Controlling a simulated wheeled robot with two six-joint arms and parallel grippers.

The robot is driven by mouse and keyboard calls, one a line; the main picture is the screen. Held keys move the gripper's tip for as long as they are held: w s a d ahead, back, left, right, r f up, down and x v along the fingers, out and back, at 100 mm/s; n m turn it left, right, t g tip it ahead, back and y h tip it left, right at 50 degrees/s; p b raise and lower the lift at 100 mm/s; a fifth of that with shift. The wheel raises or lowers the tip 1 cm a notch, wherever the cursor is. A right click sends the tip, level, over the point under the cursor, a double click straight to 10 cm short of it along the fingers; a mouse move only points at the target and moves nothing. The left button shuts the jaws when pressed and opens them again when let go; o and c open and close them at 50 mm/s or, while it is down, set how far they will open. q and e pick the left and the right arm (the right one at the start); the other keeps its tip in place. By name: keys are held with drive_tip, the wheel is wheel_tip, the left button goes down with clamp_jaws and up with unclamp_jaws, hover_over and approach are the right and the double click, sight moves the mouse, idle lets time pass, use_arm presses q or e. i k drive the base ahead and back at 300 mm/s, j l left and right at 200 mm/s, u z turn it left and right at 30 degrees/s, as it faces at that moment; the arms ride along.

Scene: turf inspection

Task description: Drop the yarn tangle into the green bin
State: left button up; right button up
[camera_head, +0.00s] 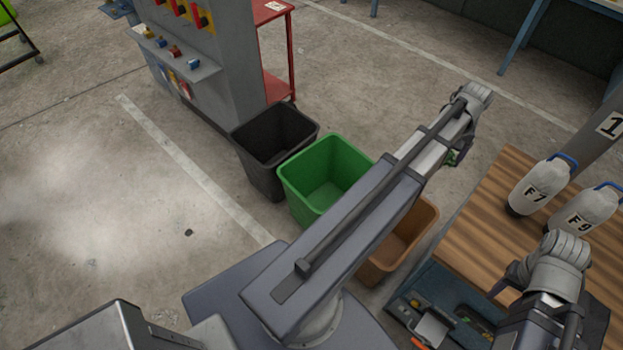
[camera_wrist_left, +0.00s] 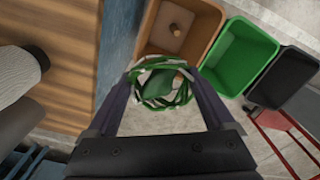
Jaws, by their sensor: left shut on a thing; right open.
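The yarn tangle (camera_wrist_left: 163,84) is a loose ring of green, white and dark strands. My left gripper (camera_wrist_left: 162,92) is shut on it, with a finger on either side. In the head view, my left arm crosses the middle, and a little of the tangle (camera_head: 453,157) shows below its wrist, held above the floor. The green bin (camera_head: 322,170) stands on the floor to the left of the tangle, its inside visible and empty-looking. In the left wrist view the green bin (camera_wrist_left: 238,58) is up and right of the tangle. My right gripper (camera_head: 503,284) is open near the bench, its fingers partly hidden.
A black bin (camera_head: 271,140) and a brown bin (camera_head: 402,245) flank the green bin. The brown bin holds a small brown object (camera_wrist_left: 177,29). A wooden bench (camera_head: 480,228) with white jugs (camera_head: 541,184) is at right. A grey control cabinet (camera_head: 232,60) stands behind the bins.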

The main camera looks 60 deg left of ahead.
sight(322, 209)
drive_tip(key=j, duration=0.65)
drive_tip(key=k+j, duration=0.15)
drive_tip(key=j, duration=1.1)
drive_tip(key=k, duration=0.05)
